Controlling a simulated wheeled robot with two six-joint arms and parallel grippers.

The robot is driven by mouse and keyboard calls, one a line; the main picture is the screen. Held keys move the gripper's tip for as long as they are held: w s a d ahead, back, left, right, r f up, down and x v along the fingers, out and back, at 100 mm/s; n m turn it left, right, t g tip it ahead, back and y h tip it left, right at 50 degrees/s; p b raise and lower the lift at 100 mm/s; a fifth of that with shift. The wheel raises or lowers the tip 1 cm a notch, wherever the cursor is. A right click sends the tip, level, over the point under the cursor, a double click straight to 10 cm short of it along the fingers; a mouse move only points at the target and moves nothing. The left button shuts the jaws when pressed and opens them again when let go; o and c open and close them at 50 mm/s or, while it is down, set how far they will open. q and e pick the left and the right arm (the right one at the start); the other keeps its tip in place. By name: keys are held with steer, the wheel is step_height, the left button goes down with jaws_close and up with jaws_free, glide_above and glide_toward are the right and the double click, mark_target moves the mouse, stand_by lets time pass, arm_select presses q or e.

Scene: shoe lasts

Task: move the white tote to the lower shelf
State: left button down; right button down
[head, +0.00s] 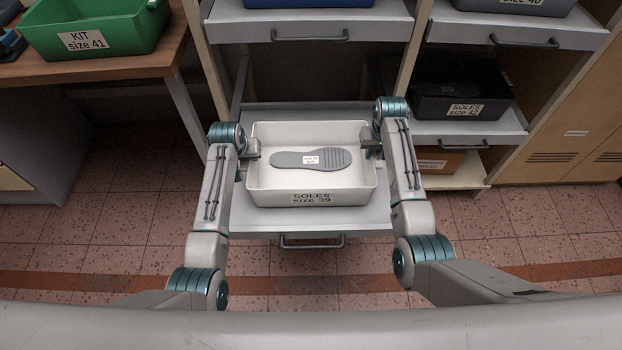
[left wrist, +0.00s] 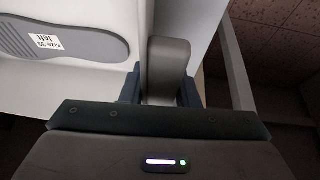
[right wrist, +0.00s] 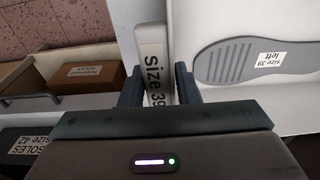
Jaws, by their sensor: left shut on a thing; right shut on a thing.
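The white tote (head: 350,198), labelled "SOLES size 39", is upright in the head view, with one grey sole (head: 290,159) lying in it. It is over or on the pulled-out lower shelf (head: 262,224); I cannot tell whether its base touches. My left gripper (head: 252,149) is shut on the tote's left end, and the grip shows in the left wrist view (left wrist: 166,80). My right gripper (head: 372,142) is shut on the right end, on a handle marked "size 39" in the right wrist view (right wrist: 155,80). The tote's underside is hidden.
A black "SOLES size 42" tote (head: 463,92) stands on the shelf to the right, with an orange-brown box (head: 440,162) below. A shelf (head: 300,30) with a blue tote is above. A green kit tote (head: 95,30) sits on the bench at left. Floor is clear on both sides.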

arm_select(q)
steer(key=shift+f, duration=0.35)
arm_select(e)
steer(key=shift+f, duration=0.45)
arm_select(q)
steer(key=c, duration=1.5)
jaws_free()
steer(key=shift+f+b, duration=0.15)
steer(key=shift+b, duration=0.2)
steer(key=shift+c, duration=0.2)
arm_select(e)
steer(key=c, duration=1.5)
jaws_free()
steer(key=shift+f, duration=0.1)
arm_select(q)
steer(key=o, duration=0.4)
arm_select(e)
steer(key=o, duration=0.4)
arm_select(q)
steer(key=shift+o, duration=0.2)
steer(key=shift+r, duration=0.2)
